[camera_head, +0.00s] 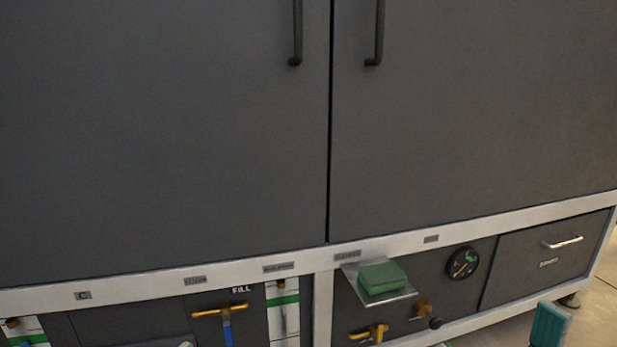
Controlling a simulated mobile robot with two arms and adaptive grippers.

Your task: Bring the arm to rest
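My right gripper (495,336) shows at the bottom right edge. One teal fingertip stands against the floor, and a small tip shows well to its left at the frame's edge. The fingers look spread apart, with nothing visible between them. Of my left gripper, only what looks like a small pale tip (186,344) shows at the bottom edge, so its state is unclear. Both arms are otherwise out of frame. The dark grey washer cabinet (160,130) fills most of the view, with its two doors closed.
A metal shelf (350,272) juts from the lower front and carries a green block (382,277). Yellow valve handles (221,310), a round gauge (463,263) and a closed drawer (545,255) line the lower panel. Two dark door handles (297,30) protrude above. Floor shows at lower right.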

